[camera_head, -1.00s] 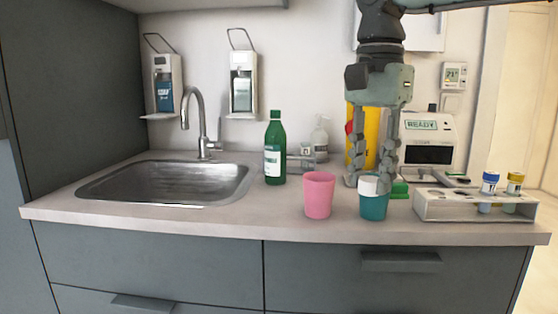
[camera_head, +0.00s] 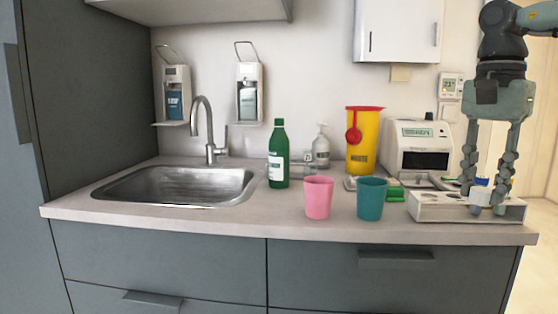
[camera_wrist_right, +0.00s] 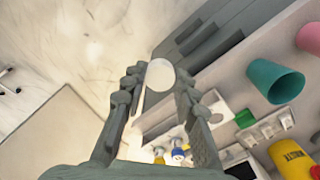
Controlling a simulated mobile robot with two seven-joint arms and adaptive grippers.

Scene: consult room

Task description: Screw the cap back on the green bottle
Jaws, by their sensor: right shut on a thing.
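The green bottle (camera_head: 278,158) with a white label stands upright on the counter, right of the sink; whether its neck is bare is too small to tell. My left gripper is not in view.
A pink cup (camera_head: 318,198) and a teal cup (camera_head: 371,199) stand between the bottle and the rack. Behind them are a clear pump bottle (camera_head: 321,150), a yellow bin (camera_head: 362,142) and a white device (camera_head: 418,150). The sink (camera_head: 175,187) lies left of the bottle.

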